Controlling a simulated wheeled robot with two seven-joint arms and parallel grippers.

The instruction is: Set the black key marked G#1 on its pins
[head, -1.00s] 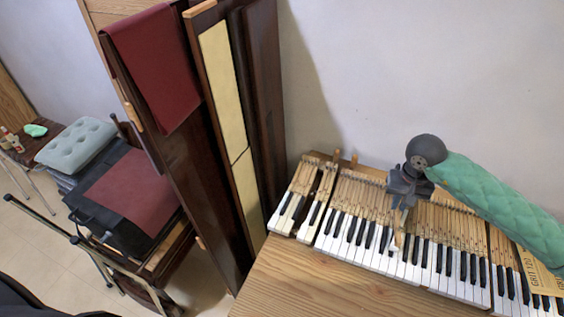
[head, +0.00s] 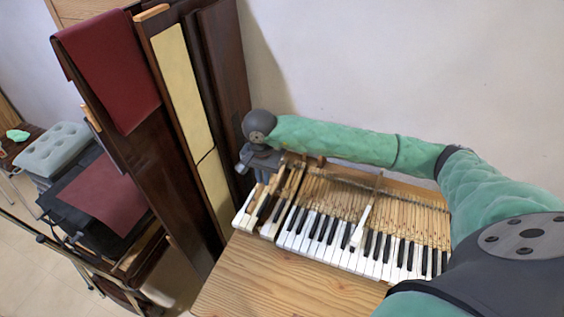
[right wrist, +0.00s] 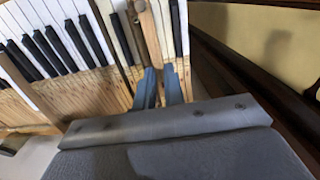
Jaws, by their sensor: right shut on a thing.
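My right gripper (head: 268,182) is at the far left end of the keyboard, over the short leftmost group of keys. In the right wrist view its two fingers (right wrist: 161,84) are shut on a long wooden key stick (right wrist: 152,38). A dark piece shows near the stick's far end, at the top edge of that view. I take it for the G#1 black key, but no marking is readable. White and wooden keys lie close on both sides of the stick. The pins under it are hidden. My left gripper is not in view.
A loose white key (head: 361,226) lies tilted on top of the keyboard's middle. Dark wooden panels (head: 222,85) stand upright just left of the keyboard. The wooden bench top (head: 255,280) in front is clear. A chair with a dark red sheet (head: 105,192) is at left.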

